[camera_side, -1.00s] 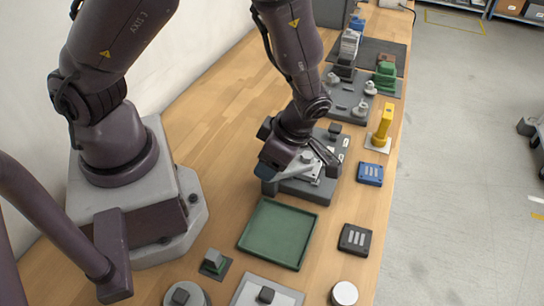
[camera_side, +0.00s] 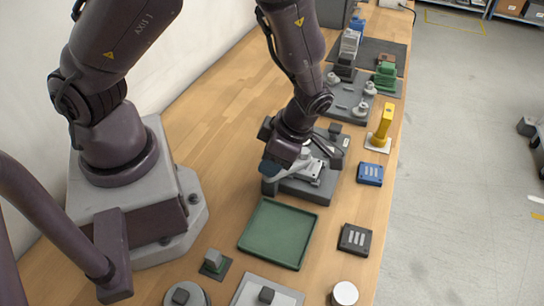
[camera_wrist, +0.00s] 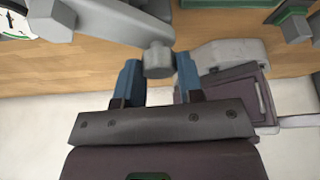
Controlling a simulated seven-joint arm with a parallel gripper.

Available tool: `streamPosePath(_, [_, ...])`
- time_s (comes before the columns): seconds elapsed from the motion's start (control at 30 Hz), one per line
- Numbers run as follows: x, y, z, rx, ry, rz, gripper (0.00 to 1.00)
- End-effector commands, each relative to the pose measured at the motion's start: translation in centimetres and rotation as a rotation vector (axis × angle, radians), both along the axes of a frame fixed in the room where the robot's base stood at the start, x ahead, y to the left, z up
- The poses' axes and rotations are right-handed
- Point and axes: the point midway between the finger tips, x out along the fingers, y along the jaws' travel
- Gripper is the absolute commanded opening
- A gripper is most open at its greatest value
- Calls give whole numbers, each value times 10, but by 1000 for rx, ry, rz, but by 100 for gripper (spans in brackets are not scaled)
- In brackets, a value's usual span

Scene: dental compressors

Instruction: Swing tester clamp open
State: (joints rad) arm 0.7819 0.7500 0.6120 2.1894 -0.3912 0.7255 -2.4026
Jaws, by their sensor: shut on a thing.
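The tester is a dark grey block (camera_side: 302,189) on the bench behind the green tray, with a light grey clamp (camera_side: 316,168) on top. In the wrist view the clamp's pale lever (camera_wrist: 112,18) runs in from the upper left and ends in a round grey knob (camera_wrist: 158,60). My gripper (camera_wrist: 158,72), with blue fingertips, is shut on this knob, one finger on each side. In the side view my gripper (camera_side: 304,153) is low over the tester and hides part of the clamp.
The empty green tray (camera_side: 278,233) lies in front of the tester. A blue module (camera_side: 370,174) and a black one (camera_side: 355,239) lie to the right. A yellow upright handle (camera_side: 382,125) stands behind right. A dark fixture plate (camera_side: 346,98) is farther back. Bare bench lies left.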

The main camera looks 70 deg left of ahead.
Motion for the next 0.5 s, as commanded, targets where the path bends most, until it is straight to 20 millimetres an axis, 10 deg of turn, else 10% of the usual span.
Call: streamPosePath(0.5, [1,2,1,-2,0,480,0])
